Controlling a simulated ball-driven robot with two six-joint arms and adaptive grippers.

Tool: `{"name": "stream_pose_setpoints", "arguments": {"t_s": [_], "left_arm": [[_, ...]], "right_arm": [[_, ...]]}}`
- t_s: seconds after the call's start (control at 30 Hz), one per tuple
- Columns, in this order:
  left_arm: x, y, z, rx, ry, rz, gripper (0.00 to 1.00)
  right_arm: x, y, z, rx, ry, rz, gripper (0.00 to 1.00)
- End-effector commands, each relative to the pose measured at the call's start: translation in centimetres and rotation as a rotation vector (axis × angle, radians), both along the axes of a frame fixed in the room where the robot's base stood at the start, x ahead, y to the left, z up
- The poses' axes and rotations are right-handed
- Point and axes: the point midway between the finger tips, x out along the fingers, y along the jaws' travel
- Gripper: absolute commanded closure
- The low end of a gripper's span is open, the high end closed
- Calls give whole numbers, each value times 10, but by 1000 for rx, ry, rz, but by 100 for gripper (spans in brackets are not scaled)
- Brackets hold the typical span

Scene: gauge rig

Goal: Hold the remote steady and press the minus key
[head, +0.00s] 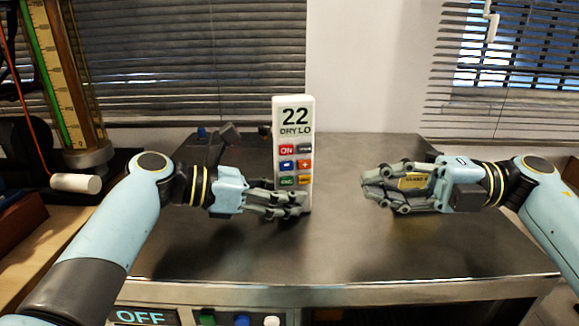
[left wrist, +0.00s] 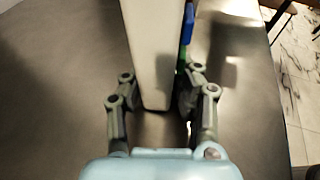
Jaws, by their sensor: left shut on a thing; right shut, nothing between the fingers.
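The remote (head: 308,132) is white and stands upright on the metal table, its display reading "22 DRY LO". My left gripper (head: 300,203) is shut on the remote's lower part from the left. In the left wrist view the remote (left wrist: 150,50) stands between the two fingers (left wrist: 152,98).
The metal table (head: 360,245) is bare in front of the remote and between it and my right gripper. A dark object with a cable (head: 229,134) is behind my left gripper. A yellow label (head: 412,181) shows by my right gripper. An "OFF" panel (head: 141,317) and coloured buttons are below the front edge.

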Motion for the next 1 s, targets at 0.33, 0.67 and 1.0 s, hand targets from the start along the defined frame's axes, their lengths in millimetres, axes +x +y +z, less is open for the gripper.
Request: {"name": "stream_pose_setpoints", "arguments": {"t_s": [0.33, 0.67, 1.0], "left_arm": [[0, 0, 0, -1, 0, 0, 89], [0, 0, 0, -1, 0, 0, 89], [0, 0, 0, -1, 0, 0, 89]], "right_arm": [[-13, -2, 1, -2, 4, -6, 100], [-12, 33, 2, 4, 2, -4, 100], [-6, 102, 1, 2, 3, -5, 100]]}}
